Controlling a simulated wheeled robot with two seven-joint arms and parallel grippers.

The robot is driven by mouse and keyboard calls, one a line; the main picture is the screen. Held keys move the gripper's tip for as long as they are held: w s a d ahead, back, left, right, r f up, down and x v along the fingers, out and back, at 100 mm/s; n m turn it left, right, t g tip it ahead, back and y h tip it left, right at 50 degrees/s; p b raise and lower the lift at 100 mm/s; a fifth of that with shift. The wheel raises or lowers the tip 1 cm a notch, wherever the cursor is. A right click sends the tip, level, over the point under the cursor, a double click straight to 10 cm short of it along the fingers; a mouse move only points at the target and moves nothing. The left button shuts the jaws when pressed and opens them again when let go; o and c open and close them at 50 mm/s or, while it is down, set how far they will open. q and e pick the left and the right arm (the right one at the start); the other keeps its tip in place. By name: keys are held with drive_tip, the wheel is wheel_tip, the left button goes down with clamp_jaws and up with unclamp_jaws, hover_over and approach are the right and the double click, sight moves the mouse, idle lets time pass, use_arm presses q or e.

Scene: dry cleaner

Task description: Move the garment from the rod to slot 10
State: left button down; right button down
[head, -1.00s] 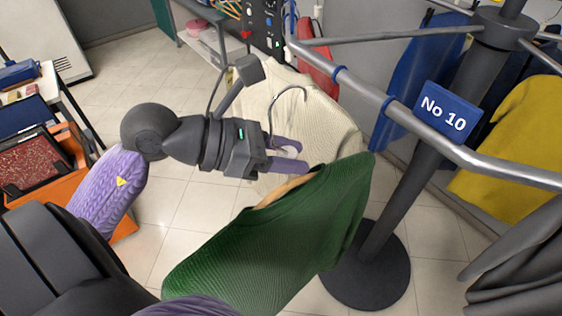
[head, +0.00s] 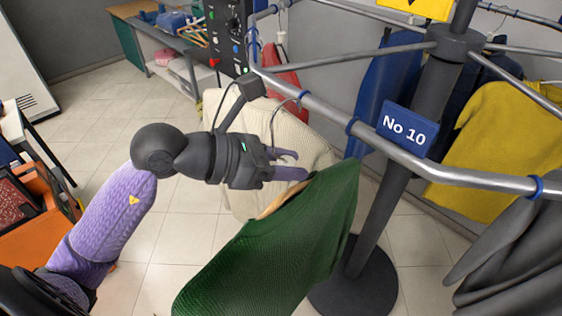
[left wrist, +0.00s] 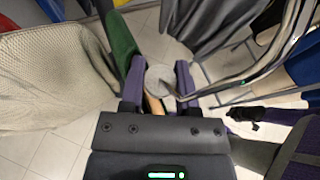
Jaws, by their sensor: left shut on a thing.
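A green knit garment (head: 290,235) hangs on a wooden hanger (head: 283,197). My left gripper (head: 289,164) is shut on the hanger, just above the garment's neckline. The thin metal hook (head: 272,128) rises above the gripper, its top overlapping the rail in the head view; I cannot tell whether they touch. The blue "No 10" sign (head: 407,130) sits on the round rack's rail (head: 455,176), right of the hook. The left wrist view shows the wooden hanger (left wrist: 155,104) between the fingers and green cloth (left wrist: 122,45) beside them. A dark part, perhaps my right gripper (left wrist: 236,118), shows there; its jaws are unclear.
A cream garment (head: 235,115) hangs behind my gripper. Yellow (head: 490,140) and grey (head: 515,265) garments hang at the right. Blue rings (head: 352,126) divide the rail. The rack's post (head: 385,215) stands on a round base (head: 358,285). An orange crate (head: 45,235) is at left.

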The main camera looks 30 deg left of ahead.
use_arm(q)
drive_tip(key=shift+w, duration=0.1)
idle(0.3)
drive_tip(key=shift+w+d, duration=0.35)
drive_tip(key=shift+w, duration=0.35)
drive_tip(key=shift+r, duration=0.1)
drive_tip(key=shift+w+d+h, duration=0.1)
drive_tip(key=shift+w+h, duration=0.15)
drive_tip(key=shift+h, duration=0.05)
drive_tip(key=shift+w+d, duration=0.35)
drive_tip(key=shift+w, duration=0.5)
drive_tip(key=shift+w+d, duration=0.35)
drive_tip(key=shift+w, duration=0.5)
drive_tip(key=shift+w+d, duration=0.35)
drive_tip(key=shift+w, duration=0.5)
drive_tip(key=shift+f+b, duration=1.3)
drive_tip(key=shift+f, duration=0.3)
drive_tip(key=shift+f+b, duration=0.2)
drive_tip(key=shift+b, duration=0.1)
